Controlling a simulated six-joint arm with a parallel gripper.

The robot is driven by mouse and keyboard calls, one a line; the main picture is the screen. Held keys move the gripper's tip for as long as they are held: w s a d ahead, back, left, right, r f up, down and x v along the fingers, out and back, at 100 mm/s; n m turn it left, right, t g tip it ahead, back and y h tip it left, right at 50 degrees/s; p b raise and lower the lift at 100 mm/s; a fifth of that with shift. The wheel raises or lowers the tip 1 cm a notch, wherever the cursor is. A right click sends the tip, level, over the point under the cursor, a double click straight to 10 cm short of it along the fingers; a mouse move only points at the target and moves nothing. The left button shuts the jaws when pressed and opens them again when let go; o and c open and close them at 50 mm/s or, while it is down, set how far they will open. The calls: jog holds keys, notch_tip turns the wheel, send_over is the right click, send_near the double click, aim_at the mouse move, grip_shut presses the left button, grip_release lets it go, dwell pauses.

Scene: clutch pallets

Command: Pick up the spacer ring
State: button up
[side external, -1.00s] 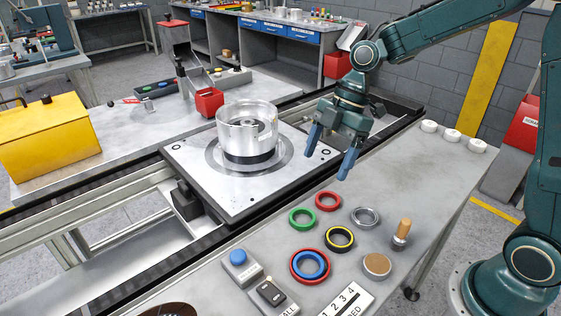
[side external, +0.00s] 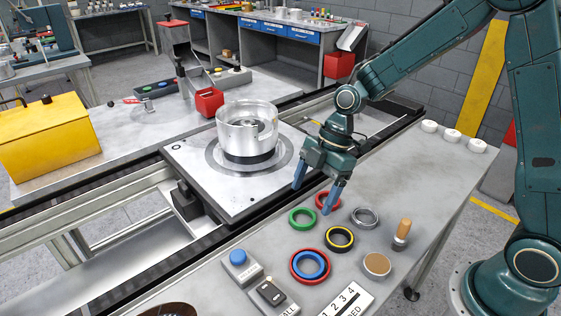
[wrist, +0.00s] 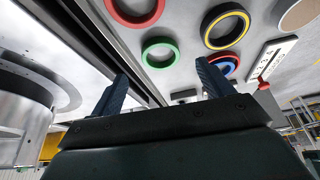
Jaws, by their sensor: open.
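Several rings lie flat on the grey bench; I cannot tell which is the spacer ring. In the side view they are a red ring (side external: 318,199), a green ring (side external: 292,219), a silver ring (side external: 365,227), a black-and-yellow ring (side external: 340,249) and a blue ring (side external: 311,276) inside a larger red ring (side external: 293,270). My gripper (side external: 312,201) is open and empty, its fingers pointing down above the red and green rings. One finger partly hides the red ring. In the wrist view, the green ring (wrist: 146,60) shows beyond my gripper (wrist: 162,70).
A metal drum (side external: 246,125) stands on the pallet (side external: 190,160) left of my gripper. A wooden-handled tool (side external: 402,233), a tan disc (side external: 377,264), a blue button box (side external: 239,262) and a number plate (side external: 346,300) share the bench.

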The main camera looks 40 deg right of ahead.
aim_at(301, 221)
jog(key=shift+x, duration=2.4)
jog(key=c, duration=1.1)
